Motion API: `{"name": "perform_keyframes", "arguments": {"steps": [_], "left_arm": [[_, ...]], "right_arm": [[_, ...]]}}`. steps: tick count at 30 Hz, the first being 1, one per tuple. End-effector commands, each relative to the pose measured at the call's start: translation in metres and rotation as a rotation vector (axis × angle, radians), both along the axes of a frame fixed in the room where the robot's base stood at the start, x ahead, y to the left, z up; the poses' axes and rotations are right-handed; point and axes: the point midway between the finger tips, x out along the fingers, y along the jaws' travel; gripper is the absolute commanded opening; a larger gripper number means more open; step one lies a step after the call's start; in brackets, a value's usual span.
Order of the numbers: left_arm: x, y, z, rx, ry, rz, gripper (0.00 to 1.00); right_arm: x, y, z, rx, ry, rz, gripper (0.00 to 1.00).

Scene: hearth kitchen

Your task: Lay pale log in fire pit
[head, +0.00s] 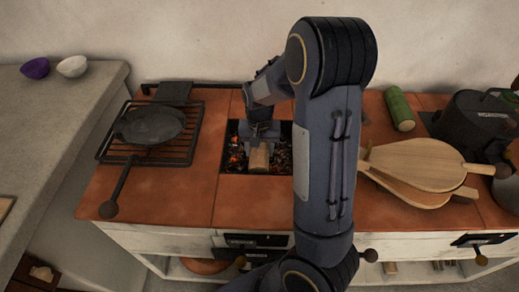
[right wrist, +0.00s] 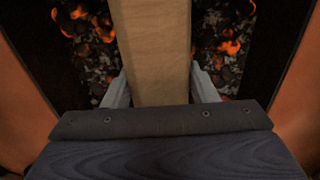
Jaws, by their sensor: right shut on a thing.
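The pale log (head: 259,156) is in my right gripper (head: 260,143), over the fire pit (head: 233,172) in the terracotta counter. In the right wrist view the log (right wrist: 154,45) stands between the two grey fingers of the gripper (right wrist: 160,88), which are shut on it. Glowing embers in the fire pit (right wrist: 85,40) show on both sides of the log. I cannot tell whether the log touches the embers. My right arm hides the right part of the pit in the head view. My left gripper is not in view.
A black pan (head: 150,123) sits on a grill rack (head: 187,150) left of the pit. Wooden bellows (head: 415,160), a green cylinder (head: 399,108) and a dark kettle (head: 470,122) stand to the right. Bare terracotta (head: 255,203) lies in front of the pit.

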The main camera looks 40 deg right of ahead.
Motion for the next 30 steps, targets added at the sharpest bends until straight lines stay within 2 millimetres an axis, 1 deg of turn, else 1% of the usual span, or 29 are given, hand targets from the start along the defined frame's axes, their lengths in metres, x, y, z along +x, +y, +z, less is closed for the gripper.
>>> {"name": "perform_keyframes", "arguments": {"steps": [5,6,10,17,21,23,25,30], "left_arm": [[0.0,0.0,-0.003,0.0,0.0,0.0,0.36],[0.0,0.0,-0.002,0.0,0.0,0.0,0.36],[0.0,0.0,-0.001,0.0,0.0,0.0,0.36],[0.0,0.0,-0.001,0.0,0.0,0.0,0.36],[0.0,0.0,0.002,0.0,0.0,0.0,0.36],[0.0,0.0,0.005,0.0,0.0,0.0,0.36],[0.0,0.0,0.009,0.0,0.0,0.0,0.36],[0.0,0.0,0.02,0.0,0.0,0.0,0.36]], "right_arm": [[0.0,0.0,-0.004,0.0,0.0,0.0,0.21],[0.0,0.0,-0.003,0.0,0.0,0.0,0.58],[0.0,0.0,-0.003,0.0,0.0,0.0,0.74],[0.0,0.0,-0.003,0.0,0.0,0.0,0.74],[0.0,0.0,0.005,0.0,-0.001,0.0,0.74],[0.001,0.0,0.013,0.0,-0.004,0.0,0.74],[0.001,0.0,0.025,0.0,-0.004,0.001,0.74],[0.001,0.0,0.064,0.0,-0.006,0.001,0.74]]}}
